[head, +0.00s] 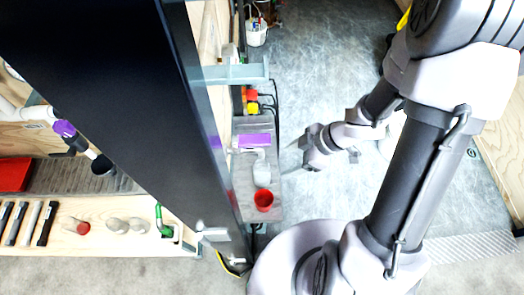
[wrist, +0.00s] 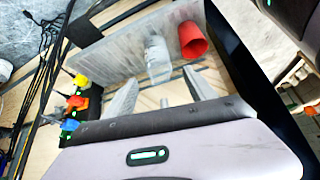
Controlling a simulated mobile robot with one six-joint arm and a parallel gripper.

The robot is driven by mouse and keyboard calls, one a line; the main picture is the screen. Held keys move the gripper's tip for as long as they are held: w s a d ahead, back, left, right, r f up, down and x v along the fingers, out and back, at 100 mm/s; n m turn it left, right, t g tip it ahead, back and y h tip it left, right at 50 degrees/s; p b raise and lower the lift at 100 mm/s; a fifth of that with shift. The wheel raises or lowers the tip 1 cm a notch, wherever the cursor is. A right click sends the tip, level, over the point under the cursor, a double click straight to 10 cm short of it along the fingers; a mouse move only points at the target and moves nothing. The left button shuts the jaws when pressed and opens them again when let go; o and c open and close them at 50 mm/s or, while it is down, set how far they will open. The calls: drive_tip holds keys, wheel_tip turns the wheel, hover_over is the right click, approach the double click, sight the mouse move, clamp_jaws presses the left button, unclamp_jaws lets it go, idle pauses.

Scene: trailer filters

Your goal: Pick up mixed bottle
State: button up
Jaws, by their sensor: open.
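A clear, whitish bottle (head: 262,174) is on the narrow grey shelf (head: 272,214), between a purple block and a red cup. It also shows in the wrist view (wrist: 158,60), just beyond the fingertips. No label is readable, so I cannot tell for sure that it is the mixed bottle. My gripper (head: 286,158) is to the right of the shelf in the head view. In the wrist view my gripper (wrist: 160,79) is open, with its two fingers spread and nothing between them. The fingers appear apart from the bottle.
The red cup (head: 264,200) is close beside the bottle. The purple block (head: 254,140) lies behind it. A dark tall panel (head: 130,90) borders the shelf on the left. Cables and coloured plugs (wrist: 78,101) are near the shelf's end. The grey floor (head: 320,60) is mostly clear.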

sight(270, 171)
drive_tip(key=b+x, duration=0.2)
drive_tip(key=x, duration=0.1)
drive_tip(key=b+x, duration=0.2)
drive_tip(key=x, duration=0.1)
drive_tip(key=b+x, duration=0.2)
drive_tip(key=x, duration=0.2)
drive_tip(key=shift+d+f, duration=0.3)
drive_tip(key=shift+w+a+f+b, duration=0.2)
drive_tip(key=shift+a+f+b, duration=0.2)
drive_tip(key=shift+b, duration=0.25)
drive_tip(key=b+x, duration=0.4)
drive_tip(key=shift+w+f, duration=0.2)
drive_tip(key=shift+f, duration=0.2)
drive_tip(key=shift+a, duration=0.2)
drive_tip(key=shift+r, duration=0.15)
drive_tip(key=shift+c, duration=0.7)
clamp_jaws()
